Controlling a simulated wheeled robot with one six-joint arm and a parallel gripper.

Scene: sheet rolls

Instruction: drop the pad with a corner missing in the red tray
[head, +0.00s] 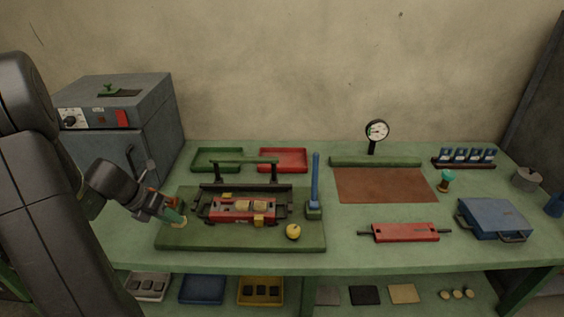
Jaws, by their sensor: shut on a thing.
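The red tray (283,160) lies at the back of the green bench, right of a green tray (217,160); it looks empty. My gripper (173,216) is at the left, over the left end of a green base plate. It is shut on a small greenish thing (179,220) with a pale lower end, partly hidden by the fingers; I cannot tell what it is. Pale pieces (251,205) lie on a red fixture (240,216) on the plate. I cannot make out a pad with a corner missing.
A blue upright handle (316,181) and a yellow knob (293,231) are on the right of the plate. A dial gauge (377,131) stands behind a brown mat (385,186). A grey cabinet (130,120) is at left.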

